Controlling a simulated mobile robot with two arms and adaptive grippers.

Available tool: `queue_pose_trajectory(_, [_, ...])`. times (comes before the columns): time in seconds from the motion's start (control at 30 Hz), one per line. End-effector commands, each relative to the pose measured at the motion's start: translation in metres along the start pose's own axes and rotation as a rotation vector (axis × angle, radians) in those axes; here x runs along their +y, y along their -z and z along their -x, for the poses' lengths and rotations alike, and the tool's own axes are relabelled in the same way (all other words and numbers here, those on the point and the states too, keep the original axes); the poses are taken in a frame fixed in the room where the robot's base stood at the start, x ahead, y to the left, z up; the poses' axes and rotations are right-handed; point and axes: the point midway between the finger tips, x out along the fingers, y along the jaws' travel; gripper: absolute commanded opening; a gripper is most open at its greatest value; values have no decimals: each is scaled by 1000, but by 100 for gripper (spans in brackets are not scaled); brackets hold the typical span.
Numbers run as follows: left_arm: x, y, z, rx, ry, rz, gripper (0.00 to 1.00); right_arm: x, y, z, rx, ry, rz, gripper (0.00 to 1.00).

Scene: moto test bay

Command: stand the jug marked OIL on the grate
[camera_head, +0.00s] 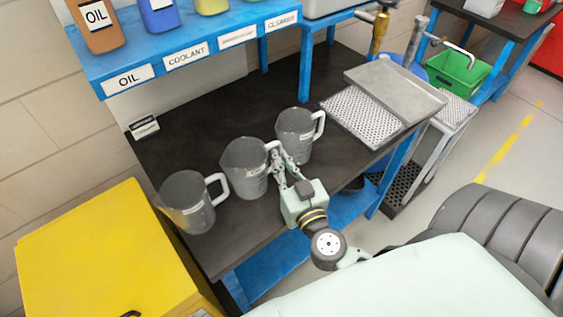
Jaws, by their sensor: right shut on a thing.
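Three clear grey measuring jugs with white handles stand on the dark bench: a left jug (187,205), a middle jug (243,170) and a right jug (294,135). Each seems to carry a small label, too small to read, so I cannot tell which one is marked OIL. My right gripper (277,160) is shut on the handle of the middle jug, which looks upright at the bench. A perforated metal grate (352,117) lies at the right end of the bench, with no jug on it. My left gripper is not in view.
A grey metal tray (418,92) lies beside the grate and partly over it. A blue shelf (200,62) with bottles and labels such as OIL and COOLANT overhangs the back. A yellow cabinet (85,255) stands at left. The bench between right jug and grate is clear.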

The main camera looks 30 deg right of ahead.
Motion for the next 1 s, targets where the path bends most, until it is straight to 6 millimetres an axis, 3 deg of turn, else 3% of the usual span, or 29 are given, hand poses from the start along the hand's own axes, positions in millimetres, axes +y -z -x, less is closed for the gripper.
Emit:
queue_pose_trajectory(0.47, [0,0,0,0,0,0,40,0,-7,0,1,1,0,0])
queue_pose_trajectory(0.5, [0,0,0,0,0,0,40,0,-8,0,1,1,0,11])
queue_pose_trajectory(0.7, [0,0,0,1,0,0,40,0,-7,0,1,1,-1,28])
queue_pose_trajectory(1.0, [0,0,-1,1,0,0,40,0,-8,0,1,1,0,28])
